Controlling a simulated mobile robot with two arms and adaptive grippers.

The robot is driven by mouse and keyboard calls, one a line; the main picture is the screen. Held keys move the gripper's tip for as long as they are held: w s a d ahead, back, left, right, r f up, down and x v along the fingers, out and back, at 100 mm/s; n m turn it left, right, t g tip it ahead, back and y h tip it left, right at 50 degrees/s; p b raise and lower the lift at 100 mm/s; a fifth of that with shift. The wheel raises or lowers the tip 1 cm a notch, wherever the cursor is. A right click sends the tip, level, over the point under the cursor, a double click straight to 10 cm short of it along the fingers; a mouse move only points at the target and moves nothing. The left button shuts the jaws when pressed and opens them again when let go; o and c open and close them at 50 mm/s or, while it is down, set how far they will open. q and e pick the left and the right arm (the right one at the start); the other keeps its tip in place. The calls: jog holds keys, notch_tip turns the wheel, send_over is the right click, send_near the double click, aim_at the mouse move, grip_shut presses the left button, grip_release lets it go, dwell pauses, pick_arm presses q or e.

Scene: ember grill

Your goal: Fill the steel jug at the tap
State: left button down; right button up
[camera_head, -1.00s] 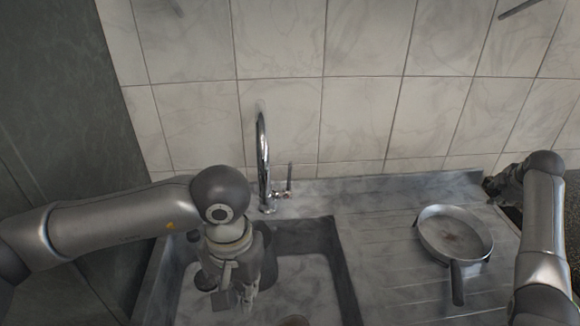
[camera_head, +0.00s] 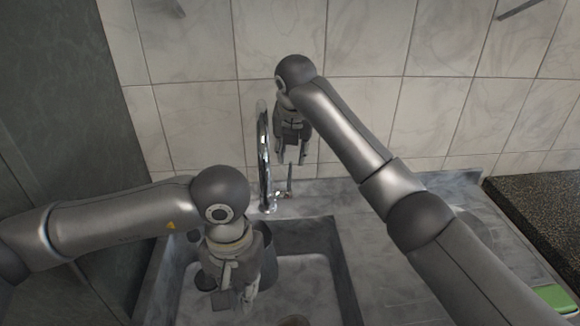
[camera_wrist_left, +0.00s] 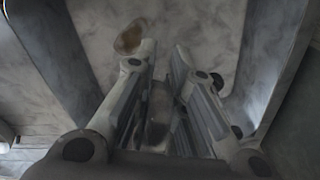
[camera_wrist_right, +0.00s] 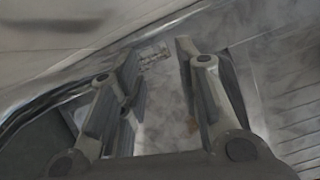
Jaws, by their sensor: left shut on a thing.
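The steel jug (camera_head: 267,255) is in the sink, mostly hidden behind my left gripper (camera_head: 236,294), which is shut on it, apparently at its handle. In the left wrist view a narrow part (camera_wrist_left: 158,112) shows between my left fingers. The chrome tap (camera_head: 263,150) rises behind the sink, its spout arching over near the jug. Its lever (camera_head: 289,180) stands up at the right of its base. My right gripper (camera_head: 290,158) points down just above the lever, fingers apart and empty. The right wrist view shows the same open fingers (camera_wrist_right: 155,75). No water stream is visible.
The sink (camera_head: 345,275) has raised walls around the jug. A green object (camera_head: 556,297) lies at the lower right. The tiled wall (camera_head: 370,120) is close behind the tap.

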aim_at(290, 163)
jog(key=shift+a+f, duration=0.2)
jog(key=shift+f, duration=0.05)
jog(key=x, duration=0.7)
jog(key=shift+w, duration=0.1)
jog(key=shift+c, duration=0.4)
grip_shut()
jog(key=shift+r, duration=0.1)
